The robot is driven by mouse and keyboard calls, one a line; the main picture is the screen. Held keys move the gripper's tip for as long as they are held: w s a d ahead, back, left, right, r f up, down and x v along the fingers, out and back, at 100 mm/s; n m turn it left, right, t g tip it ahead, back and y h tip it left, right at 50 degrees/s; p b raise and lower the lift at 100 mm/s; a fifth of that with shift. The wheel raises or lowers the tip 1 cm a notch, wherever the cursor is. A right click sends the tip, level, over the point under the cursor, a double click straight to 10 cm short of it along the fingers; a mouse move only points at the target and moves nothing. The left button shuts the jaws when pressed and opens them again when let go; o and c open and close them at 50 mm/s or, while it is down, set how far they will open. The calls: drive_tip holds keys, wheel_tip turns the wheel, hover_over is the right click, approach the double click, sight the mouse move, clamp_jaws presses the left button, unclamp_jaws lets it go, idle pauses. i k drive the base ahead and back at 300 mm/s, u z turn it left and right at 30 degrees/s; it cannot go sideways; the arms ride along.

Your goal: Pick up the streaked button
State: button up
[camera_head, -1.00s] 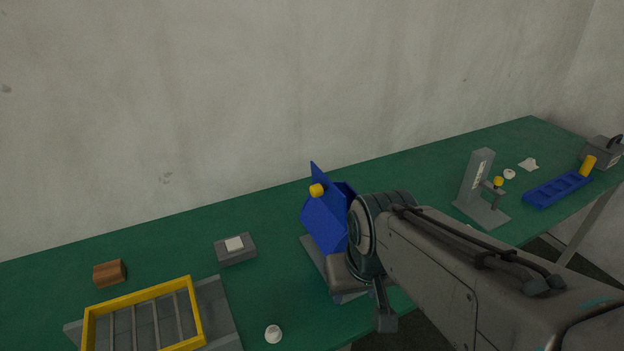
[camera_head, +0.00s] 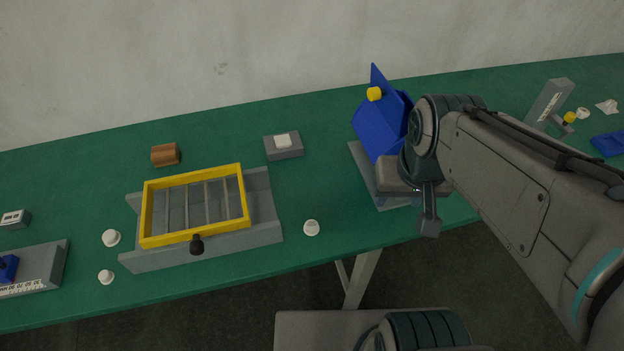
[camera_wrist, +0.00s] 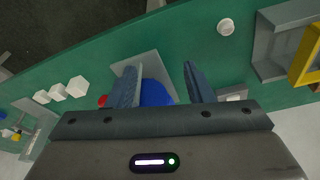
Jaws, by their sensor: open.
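Several small white round buttons lie on the green table; I cannot make out streaks on any of them. One button (camera_head: 311,228) lies near the front edge, right of the yellow-framed fixture; a white button (camera_wrist: 226,26) also shows at the top of the wrist view. Two more, an upper one (camera_head: 111,237) and a lower one (camera_head: 106,277), lie left of that fixture. Another pale round piece (camera_head: 582,113) is at the far right. My gripper (camera_wrist: 160,85) is open and empty, with a blue-bodied machine beyond its fingers.
The yellow-framed grey fixture (camera_head: 195,238) is left of centre. A grey block (camera_head: 284,153) and brown block (camera_head: 165,155) lie behind. White cubes (camera_wrist: 75,87) show in the wrist view.

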sight(311, 228)
drive_tip(key=u, duration=2.75)
drive_tip(key=k, duration=0.9)
drive_tip(key=z, duration=1.6)
drive_tip(key=i, duration=0.5)
